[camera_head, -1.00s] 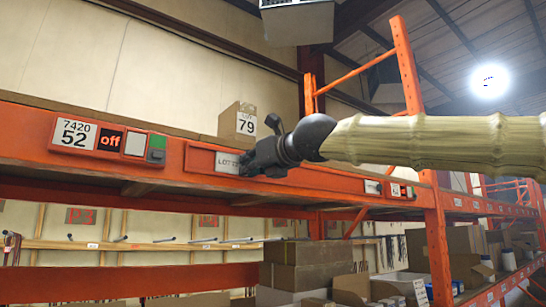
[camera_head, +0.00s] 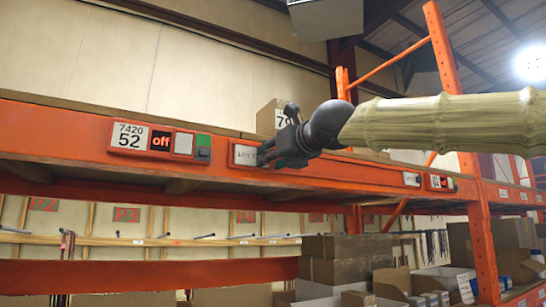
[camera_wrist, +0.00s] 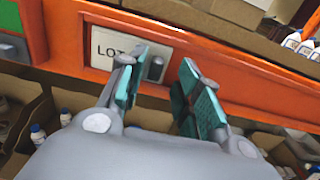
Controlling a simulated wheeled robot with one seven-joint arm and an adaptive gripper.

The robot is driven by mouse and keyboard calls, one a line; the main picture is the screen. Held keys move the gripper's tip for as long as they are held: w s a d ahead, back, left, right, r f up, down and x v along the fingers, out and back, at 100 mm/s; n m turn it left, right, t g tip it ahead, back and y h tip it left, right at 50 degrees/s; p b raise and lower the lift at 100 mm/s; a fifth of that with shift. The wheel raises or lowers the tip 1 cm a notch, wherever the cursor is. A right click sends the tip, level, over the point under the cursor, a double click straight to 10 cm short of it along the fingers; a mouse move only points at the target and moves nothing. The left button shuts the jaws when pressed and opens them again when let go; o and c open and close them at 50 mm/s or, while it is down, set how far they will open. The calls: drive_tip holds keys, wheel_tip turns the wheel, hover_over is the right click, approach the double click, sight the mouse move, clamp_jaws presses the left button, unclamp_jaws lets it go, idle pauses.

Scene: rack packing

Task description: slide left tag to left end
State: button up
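The left tag, a white plate reading "LOT", shows in the wrist view (camera_wrist: 107,44) and in the head view (camera_head: 244,155). It sits in a recessed slot on the orange shelf beam, with its left edge close to the slot's left end. A small grey knob (camera_wrist: 155,68) stands at its right side. My gripper (camera_wrist: 157,68) is open in front of the beam, its teal-padded fingers either side of the knob with gaps showing. The left finger hides part of the lettering. In the head view my gripper (camera_head: 276,150) covers the tag's right part.
A 7420/52 panel with a red "off" display (camera_head: 161,140) and green button lies left of the slot. A second white tag (camera_head: 411,179) is farther right on the beam. A cardboard box (camera_head: 268,118) stands above; boxes and bottles fill the shelf below.

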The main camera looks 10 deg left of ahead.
drive_tip(key=shift+s+a, duration=0.1)
drive_tip(key=shift+s, duration=0.05)
drive_tip(key=v, duration=1.2)
idle(0.4)
